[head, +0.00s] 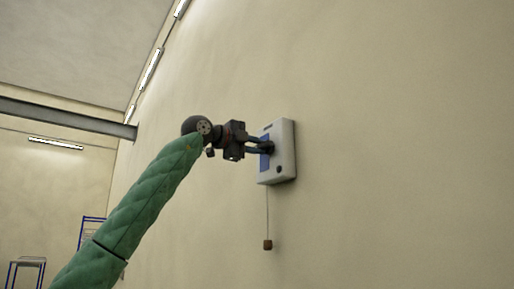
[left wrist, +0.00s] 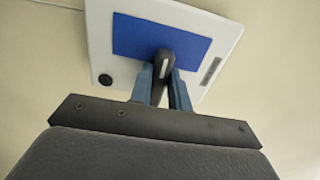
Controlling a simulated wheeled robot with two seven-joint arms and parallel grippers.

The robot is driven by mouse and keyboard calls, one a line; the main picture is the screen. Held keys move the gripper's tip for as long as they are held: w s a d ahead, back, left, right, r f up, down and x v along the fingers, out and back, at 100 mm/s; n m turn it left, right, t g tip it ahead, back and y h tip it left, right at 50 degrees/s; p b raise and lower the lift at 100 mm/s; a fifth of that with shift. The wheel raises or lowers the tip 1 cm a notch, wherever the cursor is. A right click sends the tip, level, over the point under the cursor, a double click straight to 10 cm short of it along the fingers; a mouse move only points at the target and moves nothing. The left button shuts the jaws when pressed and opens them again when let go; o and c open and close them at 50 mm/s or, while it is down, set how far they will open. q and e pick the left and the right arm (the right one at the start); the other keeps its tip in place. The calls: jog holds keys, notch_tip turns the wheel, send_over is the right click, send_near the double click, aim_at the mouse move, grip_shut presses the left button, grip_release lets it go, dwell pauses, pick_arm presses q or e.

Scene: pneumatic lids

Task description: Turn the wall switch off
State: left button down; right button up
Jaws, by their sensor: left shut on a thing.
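The wall switch (head: 286,150) is a white box with a blue panel, mounted on the beige wall in the head view. It fills the top of the left wrist view (left wrist: 101,40), where its blue panel (left wrist: 135,32) and a dark lever (left wrist: 162,66) show. My left gripper (head: 268,147) reaches it from the left. In the left wrist view its fingers (left wrist: 162,85) are shut on the dark lever, one on each side. The fingertips partly hide the lever in the head view. My right gripper is in neither view.
A cord with a small brown weight (head: 267,244) hangs below the switch. The wall (head: 400,150) to the right is bare. Blue-framed furniture (head: 90,232) stands far off at the lower left. A beam (head: 60,115) and ceiling lights are high up.

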pick_arm(q)
jog(key=c, duration=1.3)
grip_release()
jog(key=shift+w+a, duration=0.1)
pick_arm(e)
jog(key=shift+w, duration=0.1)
pick_arm(q)
jog(key=b+v, duration=0.2)
jog(key=v, duration=0.5)
jog(key=shift+s+a, duration=0.25)
jog(key=shift+a, duration=0.05)
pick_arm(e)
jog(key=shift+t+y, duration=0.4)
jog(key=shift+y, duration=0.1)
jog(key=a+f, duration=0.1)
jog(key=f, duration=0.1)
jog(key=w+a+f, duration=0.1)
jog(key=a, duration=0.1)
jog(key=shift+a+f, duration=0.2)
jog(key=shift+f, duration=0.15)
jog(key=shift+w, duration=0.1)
